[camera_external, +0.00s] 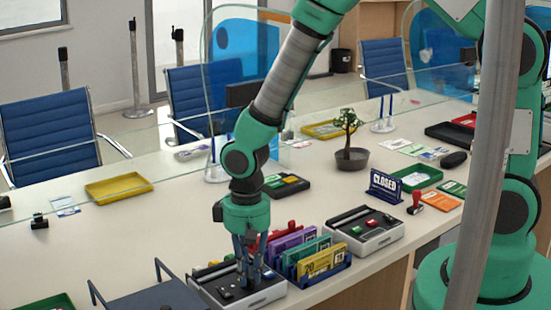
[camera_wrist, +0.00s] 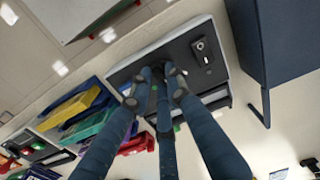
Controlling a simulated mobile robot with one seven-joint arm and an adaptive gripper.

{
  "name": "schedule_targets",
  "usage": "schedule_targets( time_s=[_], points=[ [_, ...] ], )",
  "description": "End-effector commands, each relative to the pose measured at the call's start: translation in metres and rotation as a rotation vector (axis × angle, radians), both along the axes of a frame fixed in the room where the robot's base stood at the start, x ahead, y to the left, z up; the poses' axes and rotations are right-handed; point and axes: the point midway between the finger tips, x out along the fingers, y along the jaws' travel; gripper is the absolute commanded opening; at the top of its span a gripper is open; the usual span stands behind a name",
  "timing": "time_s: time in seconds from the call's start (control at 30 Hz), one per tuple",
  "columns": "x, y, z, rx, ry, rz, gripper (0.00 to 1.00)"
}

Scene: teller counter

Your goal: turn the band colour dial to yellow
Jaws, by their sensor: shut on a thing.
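A low box with a black top and pale sides (camera_external: 262,297) stands at the front of the counter. My gripper (camera_external: 248,281) points down onto its top, with the fingers drawn together. In the wrist view, my gripper (camera_wrist: 160,82) closes on a small part of the black panel (camera_wrist: 182,58), which I take to be the band colour dial. The dial is almost wholly hidden by the fingertips, so its colour setting cannot be read. A small dark fitting (camera_wrist: 199,45) shows on the same panel, apart from the fingers.
A blue rack with yellow, green and purple note packs (camera_external: 322,262) stands close on the right; it also shows in the wrist view (camera_wrist: 72,105). A similar black-topped box (camera_external: 378,240) is beyond it.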

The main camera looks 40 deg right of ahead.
Motion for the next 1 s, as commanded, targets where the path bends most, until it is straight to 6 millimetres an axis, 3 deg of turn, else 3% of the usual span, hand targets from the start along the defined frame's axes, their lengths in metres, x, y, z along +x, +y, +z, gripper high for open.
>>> schedule_targets(
  time_s=[0.4,0.87,0.9,1.0],
  points=[
    [-0.0013,-0.0001,0.0006,0.000,0.001,-0.209,0.00],
    [-0.0011,0.0000,0.0001,0.000,0.000,-0.228,0.00],
    [-0.0012,0.0000,0.0001,0.000,0.000,-0.228,0.21],
    [-0.0012,0.0000,0.0001,0.000,0.000,-0.228,0.36]
  ],
)
